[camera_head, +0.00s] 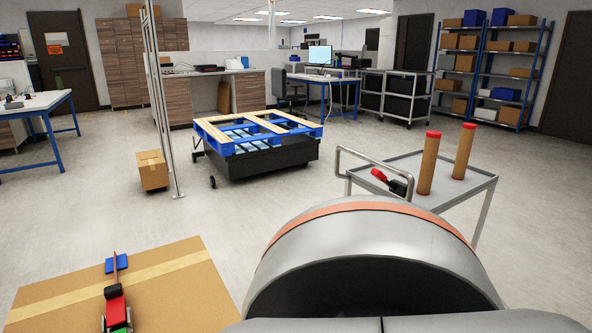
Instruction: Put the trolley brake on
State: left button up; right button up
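A grey flat-topped trolley (482,183) with a bent metal handle (345,163) at its left stands right of centre. Two brown tubes with red caps, a left one (427,165) and a right one (464,152), stand upright on it. A small red and black object (399,187) is near its handle end; I cannot tell whether it is loose or part of the trolley. I cannot make out a brake. The trolley's lower part is largely hidden by a large grey rounded body with an orange band, probably mine. Neither gripper shows.
A large cardboard box (190,272) at the lower left bears a red, black and blue tool-like object (116,303). A blue pallet (225,147) rests on a black base (270,163). A small carton (152,172) stands by a metal post. Floor between pallet and trolley is clear.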

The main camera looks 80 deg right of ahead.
aim_at(379, 175)
jog(key=k+l+z, duration=0.1)
jog(key=z, duration=3.2)
jog(key=i+l+z, duration=0.1)
jog(key=z, duration=0.35)
jog(key=i+l+z, duration=0.1)
jog(key=z, duration=0.4)
jog(key=i+u, duration=0.15)
jog(key=u, duration=0.2)
jog(key=i+u, duration=0.15)
jog(key=u, duration=0.2)
jog(key=i+u, duration=0.1)
jog(key=u, duration=0.25)
jog(key=i+u, duration=0.6)
jog(key=k+l, duration=0.1)
jog(key=l, duration=0.4)
jog(key=k+l, duration=0.1)
jog(key=l, duration=0.4)
jog(key=k+l, duration=0.15)
jog(key=l, duration=0.35)
jog(key=k+l, duration=0.1)
jog(key=l, duration=0.4)
jog(key=z, duration=0.05)
